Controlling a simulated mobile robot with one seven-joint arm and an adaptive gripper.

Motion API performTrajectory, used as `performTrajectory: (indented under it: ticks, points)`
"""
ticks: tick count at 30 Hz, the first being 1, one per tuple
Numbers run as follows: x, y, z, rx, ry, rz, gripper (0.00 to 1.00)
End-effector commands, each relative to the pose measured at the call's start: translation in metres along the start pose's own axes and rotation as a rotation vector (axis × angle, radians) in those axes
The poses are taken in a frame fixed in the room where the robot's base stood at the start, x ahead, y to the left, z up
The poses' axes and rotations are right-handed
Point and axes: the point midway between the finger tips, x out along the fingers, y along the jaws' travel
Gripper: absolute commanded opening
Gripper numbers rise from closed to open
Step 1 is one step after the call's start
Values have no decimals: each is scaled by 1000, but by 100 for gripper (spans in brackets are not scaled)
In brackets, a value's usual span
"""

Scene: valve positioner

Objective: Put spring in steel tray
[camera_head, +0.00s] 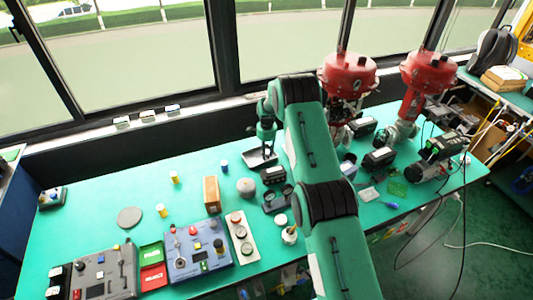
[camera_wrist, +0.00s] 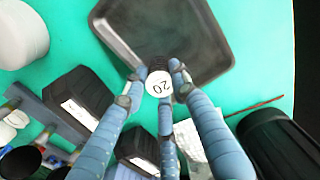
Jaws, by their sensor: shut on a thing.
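The spring (camera_wrist: 159,84) shows in the wrist view as a small dark, ribbed cylinder with a round white end marked "20". My gripper (camera_wrist: 156,80) is shut on it, with blue-grey fingers around its sides. The steel tray (camera_wrist: 205,40) is a dark grey, shallow square tray just beyond the fingertips. The spring overlaps the tray's near part in this view; its height above the tray is unclear. In the head view the tray (camera_head: 260,160) lies on the green bench below my gripper (camera_head: 266,136). The spring cannot be made out there.
A grey round knob (camera_head: 246,187) and a brown block (camera_head: 212,194) stand left of the tray. Black boxes (camera_wrist: 78,100) stand close on the near side. Two red valve actuators (camera_head: 348,76) rise at the right.

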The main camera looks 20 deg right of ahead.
Motion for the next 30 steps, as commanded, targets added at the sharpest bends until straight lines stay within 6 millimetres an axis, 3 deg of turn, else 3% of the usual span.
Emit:
performTrajectory:
  ticks: [10,11,13,30]
  points:
    - [3,0,0,0,0,0,0]
    - [2,0,0,0,0,0,31]
    - [2,0,0,0,0,0,45]
    - [-7,-1,0,0,1,-1,46]
